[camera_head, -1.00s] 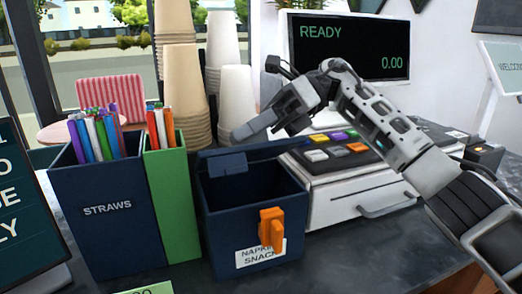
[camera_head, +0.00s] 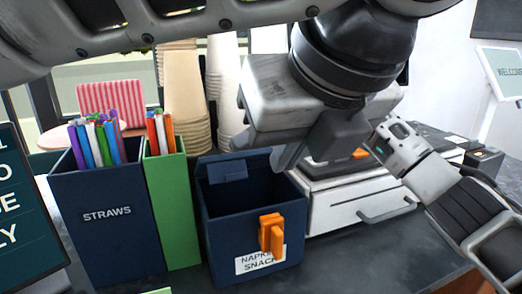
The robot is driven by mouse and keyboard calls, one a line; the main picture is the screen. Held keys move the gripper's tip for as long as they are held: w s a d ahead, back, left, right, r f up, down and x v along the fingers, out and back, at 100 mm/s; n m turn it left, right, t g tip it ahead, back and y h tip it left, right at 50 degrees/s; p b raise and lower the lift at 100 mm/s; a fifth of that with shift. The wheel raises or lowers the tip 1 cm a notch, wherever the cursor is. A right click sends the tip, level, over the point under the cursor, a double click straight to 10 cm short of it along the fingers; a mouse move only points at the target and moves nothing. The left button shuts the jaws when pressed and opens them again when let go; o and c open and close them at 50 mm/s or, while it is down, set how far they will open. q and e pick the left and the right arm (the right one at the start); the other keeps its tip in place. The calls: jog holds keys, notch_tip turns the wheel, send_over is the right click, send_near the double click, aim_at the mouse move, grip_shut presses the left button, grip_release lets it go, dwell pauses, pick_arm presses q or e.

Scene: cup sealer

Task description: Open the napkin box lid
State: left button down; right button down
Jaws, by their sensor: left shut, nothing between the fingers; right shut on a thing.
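The dark blue napkin box (camera_head: 245,220) stands on the counter with its top open and its inside showing. Its lid (camera_head: 226,170) is tilted back at the rear edge, with a small flap on it. An orange handle-like piece (camera_head: 271,236) sits on the box front, partly over the label. My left gripper (camera_head: 287,157) is shut and empty, pointing down just above the box's back right corner.
A green holder (camera_head: 173,215) and a blue straws box (camera_head: 108,225) stand close on the left of the box. Paper cup stacks (camera_head: 183,100) are behind. The cash register (camera_head: 350,195) is close on the right. The counter in front is fairly clear.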

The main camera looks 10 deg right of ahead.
pick_arm(q)
jog(key=w+f, duration=0.1)
jog(key=w, duration=0.1)
jog(key=w+a+f, duration=0.1)
jog(key=w+f, duration=0.3)
jog(key=w, duration=0.1)
jog(key=shift+a+f, duration=0.15)
jog(key=shift+a, duration=0.05)
jog(key=shift+w+a+r, duration=0.1)
jog(key=shift+w+r, duration=0.2)
jog(key=shift+r, duration=0.2)
